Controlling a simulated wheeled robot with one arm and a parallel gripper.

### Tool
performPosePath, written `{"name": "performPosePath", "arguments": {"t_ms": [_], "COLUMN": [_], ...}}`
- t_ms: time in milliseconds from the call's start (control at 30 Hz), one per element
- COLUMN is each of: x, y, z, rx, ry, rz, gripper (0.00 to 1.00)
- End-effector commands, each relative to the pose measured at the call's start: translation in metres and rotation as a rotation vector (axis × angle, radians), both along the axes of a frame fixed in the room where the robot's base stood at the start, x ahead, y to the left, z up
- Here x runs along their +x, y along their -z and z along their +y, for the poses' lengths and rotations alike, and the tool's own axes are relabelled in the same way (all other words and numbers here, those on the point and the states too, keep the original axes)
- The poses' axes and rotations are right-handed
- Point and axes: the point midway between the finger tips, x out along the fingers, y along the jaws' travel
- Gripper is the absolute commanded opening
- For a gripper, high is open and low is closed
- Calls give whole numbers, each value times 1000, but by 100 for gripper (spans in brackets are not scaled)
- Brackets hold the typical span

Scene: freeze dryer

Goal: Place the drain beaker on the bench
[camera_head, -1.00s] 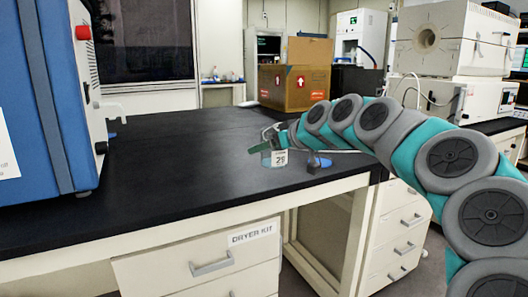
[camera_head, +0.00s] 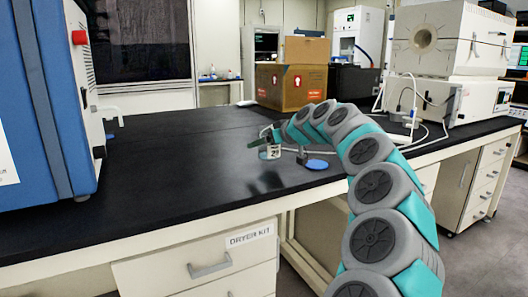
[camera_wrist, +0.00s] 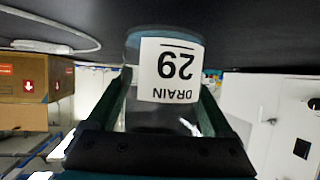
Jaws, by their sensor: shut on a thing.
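The drain beaker (camera_head: 270,151) is a clear vessel with a white label. In the wrist view the drain beaker (camera_wrist: 165,110) shows the label "DRAIN 29" upside down, between the two dark green fingers. My gripper (camera_head: 266,141) is shut on it, and my gripper (camera_wrist: 165,122) also fills the lower part of the wrist view. In the head view the beaker is over the black bench (camera_head: 190,160), near its right part. A faint dark reflection lies on the bench top below it. I cannot tell whether its base touches the bench.
A blue machine (camera_head: 45,100) with a red knob stands at the left. A cardboard box (camera_head: 292,86) stands behind. The bench top left of the beaker is clear.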

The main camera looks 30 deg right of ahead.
Motion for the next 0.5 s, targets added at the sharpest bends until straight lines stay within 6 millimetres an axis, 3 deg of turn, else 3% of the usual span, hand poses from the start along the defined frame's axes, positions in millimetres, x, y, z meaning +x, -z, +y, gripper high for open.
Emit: {"name": "performPosePath", "arguments": {"t_ms": [267, 500], "x": [0, 0], "y": [30, 31], "z": [1, 0], "rx": [3, 0], "ry": [-1, 1], "rz": [3, 0], "gripper": [25, 25]}}
